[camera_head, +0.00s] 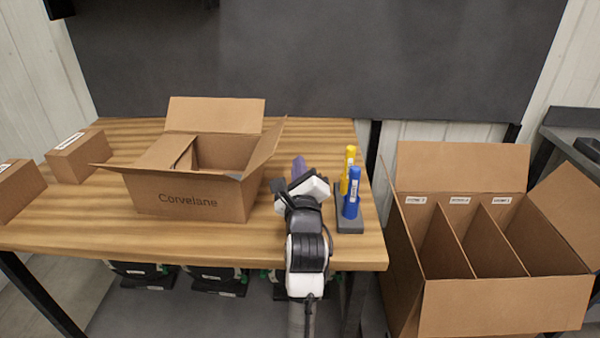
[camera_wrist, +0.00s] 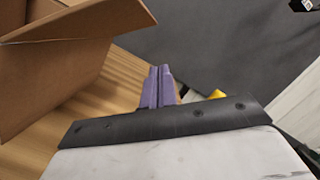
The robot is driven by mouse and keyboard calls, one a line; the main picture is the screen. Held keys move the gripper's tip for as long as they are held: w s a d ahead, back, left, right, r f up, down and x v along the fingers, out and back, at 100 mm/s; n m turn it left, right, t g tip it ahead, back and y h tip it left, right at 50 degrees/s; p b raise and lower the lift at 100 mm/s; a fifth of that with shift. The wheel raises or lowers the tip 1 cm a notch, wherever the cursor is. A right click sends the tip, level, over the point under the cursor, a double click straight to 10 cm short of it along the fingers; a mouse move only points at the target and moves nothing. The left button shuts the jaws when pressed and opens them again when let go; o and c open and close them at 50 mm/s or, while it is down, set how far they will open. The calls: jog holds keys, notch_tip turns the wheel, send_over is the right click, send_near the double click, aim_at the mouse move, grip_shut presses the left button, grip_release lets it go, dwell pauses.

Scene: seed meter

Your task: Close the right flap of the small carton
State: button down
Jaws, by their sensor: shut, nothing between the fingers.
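The small carton (camera_head: 190,200), marked "Corvelane", stands open on the table. Its right flap (camera_head: 263,150) stands up and leans outward to the right. My gripper (camera_head: 299,167) is just right of the carton, apart from the right flap. In the wrist view its purple fingers (camera_wrist: 158,85) are together and empty, and the right flap (camera_wrist: 85,28) is at upper left.
Small boxes (camera_head: 75,158) lie at the table's left. A large divided carton (camera_head: 500,308) stands open right of the table (camera_head: 330,258).

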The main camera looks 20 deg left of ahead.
aim_at(266, 145)
jog(key=w+a+r+p, duration=0.2)
jog(key=w+a+r, duration=0.1)
jog(key=a, duration=0.1)
jog(key=shift+r+p, duration=0.3)
jog(key=shift+a+r+n, duration=0.15)
jog(key=shift+a+n, duration=0.05)
jog(key=shift+n, duration=0.1)
jog(key=shift+d+r, duration=0.1)
